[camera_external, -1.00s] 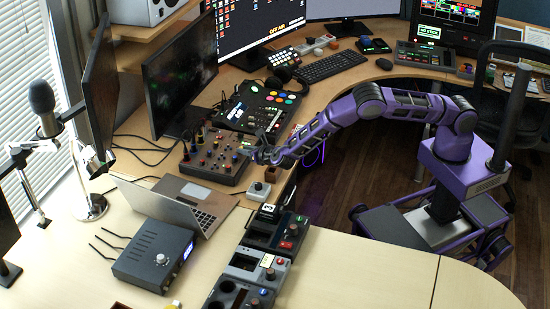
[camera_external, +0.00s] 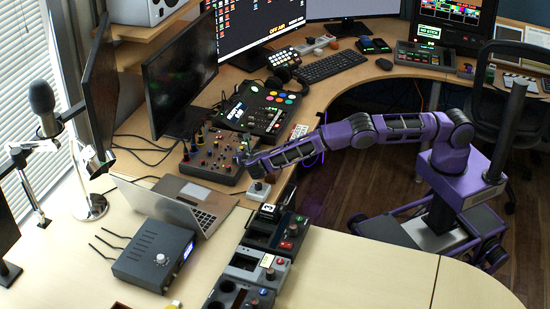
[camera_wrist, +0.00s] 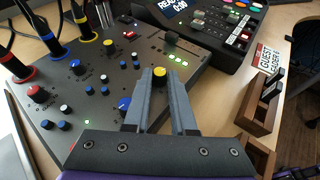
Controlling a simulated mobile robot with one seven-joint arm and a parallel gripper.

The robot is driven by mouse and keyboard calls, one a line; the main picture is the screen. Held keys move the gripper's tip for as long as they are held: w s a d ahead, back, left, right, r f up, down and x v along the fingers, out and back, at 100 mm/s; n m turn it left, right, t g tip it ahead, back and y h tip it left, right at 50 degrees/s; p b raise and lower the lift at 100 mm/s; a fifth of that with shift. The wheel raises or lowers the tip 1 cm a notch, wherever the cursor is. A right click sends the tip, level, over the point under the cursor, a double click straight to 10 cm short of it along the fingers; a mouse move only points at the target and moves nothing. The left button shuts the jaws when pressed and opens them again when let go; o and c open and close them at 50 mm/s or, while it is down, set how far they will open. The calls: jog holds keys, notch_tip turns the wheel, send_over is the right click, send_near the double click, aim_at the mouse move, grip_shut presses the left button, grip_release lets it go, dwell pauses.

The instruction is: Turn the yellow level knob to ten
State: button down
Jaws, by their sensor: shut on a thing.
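The yellow level knob (camera_wrist: 159,76) shows in the wrist view between the fingertips of my gripper (camera_wrist: 160,84), on the right part of the dark mixer (camera_wrist: 106,66). My gripper is shut on the knob, with one finger on each side. The knob's pointer and scale are too small or hidden to read. In the external view my gripper (camera_external: 246,162) reaches the right side of the mixer (camera_external: 215,160) from the right. The knob is hidden by the arm there.
Blue, white and red knobs crowd the mixer's left half, with cables (camera_wrist: 72,16) plugged in behind. A button panel (camera_external: 262,107) stands behind the mixer.

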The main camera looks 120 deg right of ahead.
jog(key=shift+w+r+m+g, duration=0.1)
jog(key=shift+r+m+g, duration=0.05)
jog(key=shift+m+g, duration=0.3)
dwell(0.6)
jog(key=c, duration=0.7)
grip_release()
jog(key=shift+c, duration=0.2)
jog(key=v, duration=1.7)
jog(key=shift+a+p, duration=0.15)
jog(key=shift+p, duration=0.2)
jog(key=shift+w, duration=0.15)
